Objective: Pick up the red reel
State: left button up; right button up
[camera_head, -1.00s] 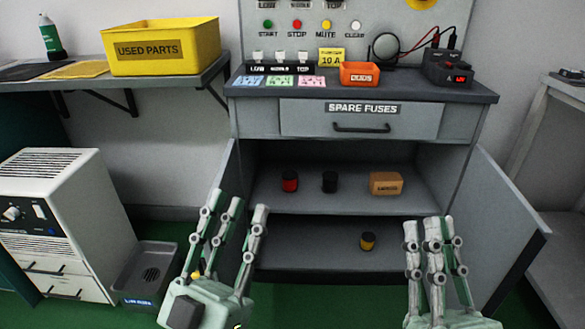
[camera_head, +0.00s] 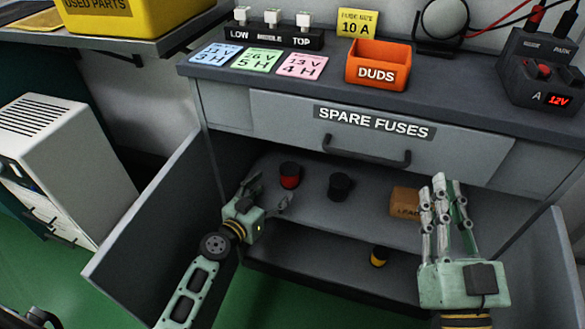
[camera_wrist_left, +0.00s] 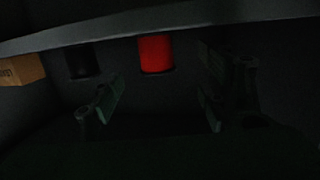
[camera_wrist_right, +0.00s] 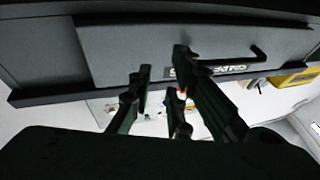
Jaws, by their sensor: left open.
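The red reel (camera_head: 290,175), with a dark top, stands on the upper shelf of the open cabinet. My left gripper (camera_head: 268,194) is inside the cabinet opening, just in front of and a little left of the reel. It is open and empty, its fingers (camera_wrist_left: 163,100) apart and not visibly touching the reel. My right gripper (camera_head: 441,190) is raised in front of the cabinet's right side, open and empty, fingers pointing up.
A black reel (camera_head: 340,186) stands right of the red one, then an orange-brown box (camera_head: 405,202). A yellow reel (camera_head: 379,256) is on the lower shelf. The open left door (camera_head: 160,225) and right door (camera_head: 555,260) flank the opening. The spare fuses drawer (camera_head: 375,140) is above.

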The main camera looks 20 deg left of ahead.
aim_at(285, 178)
pick_arm(q)
jog(key=x, duration=0.6)
jog(key=shift+w+d, duration=0.25)
jog(key=shift+d, duration=0.15)
jog(key=shift+w+f, duration=0.1)
jog(key=shift+w, duration=0.25)
pick_arm(e)
jog(key=shift+s+r+t+y, duration=0.2)
jog(key=shift+s+r+t, duration=0.15)
jog(key=shift+r, duration=0.3)
jog(key=shift+s+r+t+y, duration=0.2)
jog(key=shift+r+t, duration=0.15)
jog(key=shift+r, duration=0.25)
pick_arm(q)
jog(key=c, duration=1.5)
jog(key=shift+r, duration=0.2)
pick_arm(e)
jog(key=shift+w+f, duration=0.1)
